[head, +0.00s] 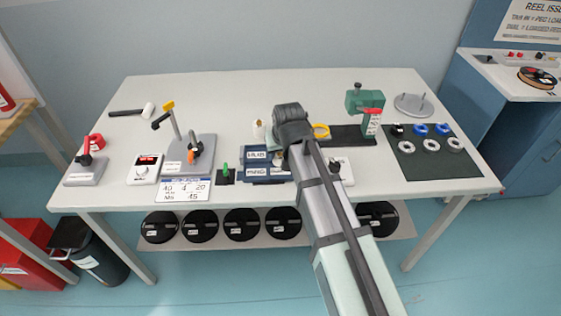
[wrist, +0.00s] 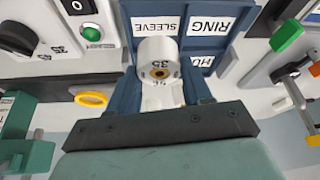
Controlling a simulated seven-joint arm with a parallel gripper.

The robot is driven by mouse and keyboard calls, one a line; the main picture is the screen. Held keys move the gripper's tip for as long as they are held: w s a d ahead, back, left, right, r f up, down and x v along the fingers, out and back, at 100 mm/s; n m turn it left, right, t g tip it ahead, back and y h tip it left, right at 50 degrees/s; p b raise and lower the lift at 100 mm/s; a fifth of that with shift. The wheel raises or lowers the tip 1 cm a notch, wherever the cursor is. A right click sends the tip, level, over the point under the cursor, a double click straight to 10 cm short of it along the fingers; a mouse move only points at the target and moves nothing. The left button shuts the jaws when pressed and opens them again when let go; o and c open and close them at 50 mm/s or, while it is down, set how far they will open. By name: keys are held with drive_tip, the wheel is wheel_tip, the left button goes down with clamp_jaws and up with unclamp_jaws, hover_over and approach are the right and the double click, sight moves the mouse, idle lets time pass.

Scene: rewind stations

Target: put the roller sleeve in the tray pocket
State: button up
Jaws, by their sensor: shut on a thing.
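The roller sleeve (wrist: 158,52) is a white cylinder with a brass-coloured centre and the number 35 on its end. My gripper (wrist: 164,82) is shut on it, one finger on each side, in the wrist view. The blue tray (wrist: 200,60) lies beyond it, with SLEEVE, RING and a partly covered third label. The sleeve appears over the tray beside the SLEEVE label; I cannot tell its height or whether it touches the pocket. In the head view the tray (head: 246,163) shows left of my arm, which hides its right part and the sleeve.
A white cylinder (head: 258,129) stands behind the tray. A control box with a green button (wrist: 91,34) and black knob is beside the tray. A yellow ring (head: 321,131) and a green press (head: 364,100) stand behind right. A dark mat (head: 428,158) holds several rings.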

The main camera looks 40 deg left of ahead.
drive_tip(key=shift+f, duration=2.1)
drive_tip(key=shift+f, duration=0.1)
drive_tip(key=o, duration=1.2)
drive_tip(key=shift+c, duration=0.2)
drive_tip(key=v, duration=1.2)
